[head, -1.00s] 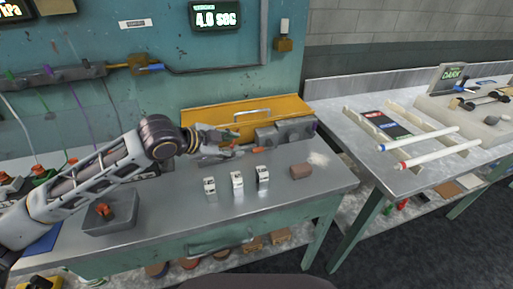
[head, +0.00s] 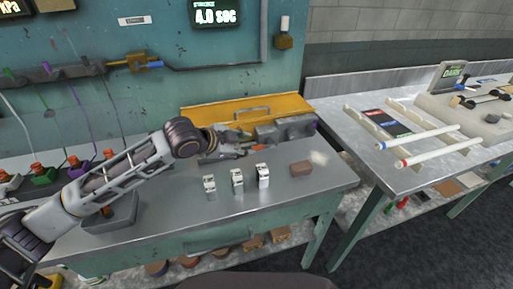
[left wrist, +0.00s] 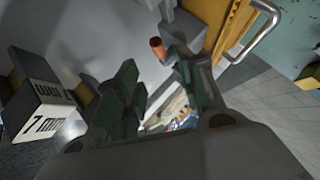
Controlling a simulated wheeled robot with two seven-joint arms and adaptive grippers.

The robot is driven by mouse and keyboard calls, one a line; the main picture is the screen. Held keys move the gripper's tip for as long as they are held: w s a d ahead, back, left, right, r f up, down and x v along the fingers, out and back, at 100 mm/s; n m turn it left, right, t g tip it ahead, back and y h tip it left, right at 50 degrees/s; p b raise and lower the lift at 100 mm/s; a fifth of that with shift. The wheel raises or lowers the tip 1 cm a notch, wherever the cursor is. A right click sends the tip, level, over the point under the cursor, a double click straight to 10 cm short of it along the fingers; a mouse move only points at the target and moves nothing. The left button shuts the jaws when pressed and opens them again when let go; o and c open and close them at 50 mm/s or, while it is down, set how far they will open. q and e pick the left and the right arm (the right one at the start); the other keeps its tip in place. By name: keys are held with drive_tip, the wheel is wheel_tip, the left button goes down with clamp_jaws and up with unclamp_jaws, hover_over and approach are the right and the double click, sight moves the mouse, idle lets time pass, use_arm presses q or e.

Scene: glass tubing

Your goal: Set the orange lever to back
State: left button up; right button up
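An orange cylinder end (left wrist: 157,47), which looks like the lever's tip, shows in the left wrist view just beyond my fingers. In the head view, the lever is hard to make out among the small parts by the yellow panel. My left gripper (head: 236,150) is low over the bench's back, in front of that panel. In the left wrist view my left gripper (left wrist: 157,82) has its two green-padded fingers apart, with a gap between them and nothing clearly held. Whether a finger touches the orange tip cannot be told. My right gripper is not in view.
The yellow panel (head: 190,116) with a metal handle stands behind. A grey box (head: 122,216) lies under my left arm. Bare bench lies at front.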

sight(259, 147)
use_arm(q)
drive_tip(key=x, duration=0.5)
drive_tip(key=shift+w+d+f+b, duration=0.15)
drive_tip(key=shift+w+d+b, duration=0.05)
drive_tip(key=shift+b, duration=0.1)
drive_tip(key=shift+x, duration=1.1)
drive_tip(key=shift+c, duration=1.2)
drive_tip(key=c, duration=0.5)
clamp_jaws()
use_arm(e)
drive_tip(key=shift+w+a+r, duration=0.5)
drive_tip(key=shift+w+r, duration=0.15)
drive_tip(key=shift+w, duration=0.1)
